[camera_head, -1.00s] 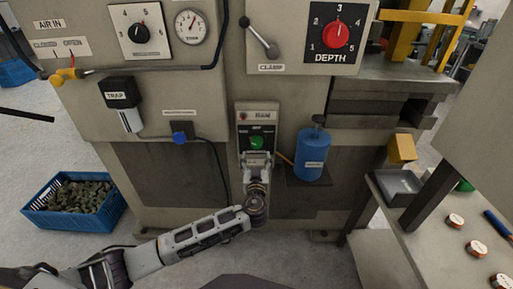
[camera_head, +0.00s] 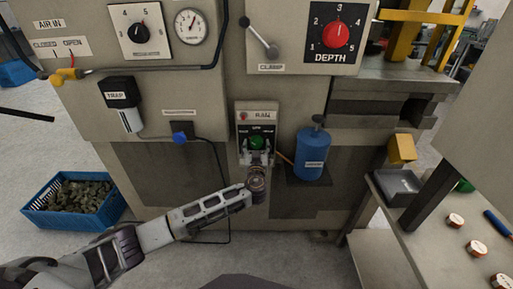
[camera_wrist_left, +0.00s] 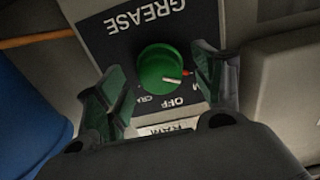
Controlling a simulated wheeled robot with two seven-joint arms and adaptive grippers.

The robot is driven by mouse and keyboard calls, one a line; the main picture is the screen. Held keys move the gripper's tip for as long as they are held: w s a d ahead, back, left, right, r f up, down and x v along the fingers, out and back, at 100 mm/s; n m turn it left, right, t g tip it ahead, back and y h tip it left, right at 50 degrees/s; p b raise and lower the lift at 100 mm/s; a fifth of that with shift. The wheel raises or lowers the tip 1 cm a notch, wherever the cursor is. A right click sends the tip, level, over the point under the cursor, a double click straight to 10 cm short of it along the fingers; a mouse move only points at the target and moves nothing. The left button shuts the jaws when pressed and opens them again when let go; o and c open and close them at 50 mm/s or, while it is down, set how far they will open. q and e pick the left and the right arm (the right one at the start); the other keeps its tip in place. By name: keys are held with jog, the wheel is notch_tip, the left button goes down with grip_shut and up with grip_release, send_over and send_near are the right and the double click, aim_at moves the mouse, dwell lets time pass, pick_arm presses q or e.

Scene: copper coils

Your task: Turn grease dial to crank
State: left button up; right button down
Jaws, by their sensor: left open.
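The grease dial (camera_head: 257,142) is a round green knob on a dark plate in the middle of the machine front. It also shows in the left wrist view (camera_wrist_left: 158,66), where the "GREASE" and "OFF" lettering is upside down. A white and red pointer mark on it points right in that view. The crank label is partly hidden by a finger. My left gripper (camera_head: 257,157) is just below and in front of the dial. In the left wrist view its open fingers (camera_wrist_left: 161,68) stand on either side of the knob, with visible gaps. My right gripper is out of view.
A blue bottle (camera_head: 312,154) stands on a small shelf right of the dial. A blue plug (camera_head: 181,138) with a cable is to its left. The clamp lever (camera_head: 262,38) and red depth dial (camera_head: 335,34) are above. A blue crate (camera_head: 75,204) sits on the floor.

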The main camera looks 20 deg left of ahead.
pick_arm(q)
jog(key=shift+w, duration=0.1)
jog(key=c, duration=1)
jog(key=shift+c, duration=0.2)
